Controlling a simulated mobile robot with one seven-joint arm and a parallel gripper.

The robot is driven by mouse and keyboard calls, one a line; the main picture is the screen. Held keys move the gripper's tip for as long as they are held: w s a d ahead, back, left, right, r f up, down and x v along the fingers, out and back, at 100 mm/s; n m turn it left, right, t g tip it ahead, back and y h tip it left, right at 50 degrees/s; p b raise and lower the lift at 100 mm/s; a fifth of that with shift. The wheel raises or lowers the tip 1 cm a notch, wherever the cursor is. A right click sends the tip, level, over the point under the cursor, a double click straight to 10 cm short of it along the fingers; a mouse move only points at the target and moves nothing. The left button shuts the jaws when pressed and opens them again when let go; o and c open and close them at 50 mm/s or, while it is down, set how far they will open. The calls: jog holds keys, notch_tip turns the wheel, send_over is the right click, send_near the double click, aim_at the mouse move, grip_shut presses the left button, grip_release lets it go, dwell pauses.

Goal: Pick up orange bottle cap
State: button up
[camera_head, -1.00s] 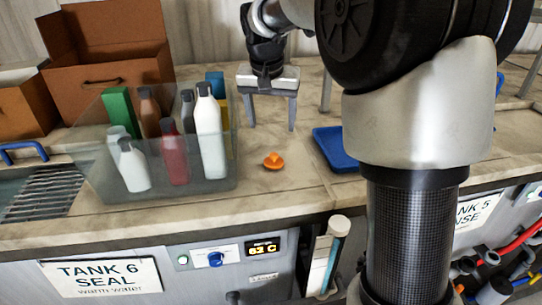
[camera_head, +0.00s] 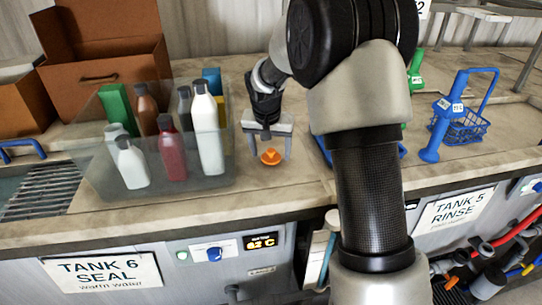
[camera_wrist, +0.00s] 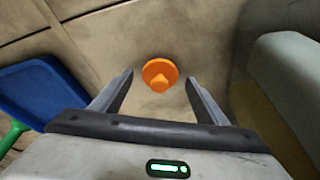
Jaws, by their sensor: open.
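The orange bottle cap (camera_head: 271,156) lies on the beige counter, right of the clear bin. It is a round disc with a raised knob in the middle. My gripper (camera_head: 272,153) is open and empty, pointing down over the counter at the cap. In the wrist view the cap (camera_wrist: 160,74) shows just beyond the fingertips, centred between the two fingers (camera_wrist: 158,86). I see no contact between the fingers and the cap. The exact height of the fingertips above the counter is hard to tell.
A clear bin (camera_head: 113,190) with several bottles stands close left of my gripper. A blue tray (camera_wrist: 40,90) lies on the other side, mostly hidden by my arm in the head view. A blue wire basket (camera_head: 462,128) stands further right. Bare counter surrounds the cap.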

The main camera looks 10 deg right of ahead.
jog(key=shift+f, duration=0.2)
jog(key=c, duration=1.1)
jog(key=shift+r, duration=0.15)
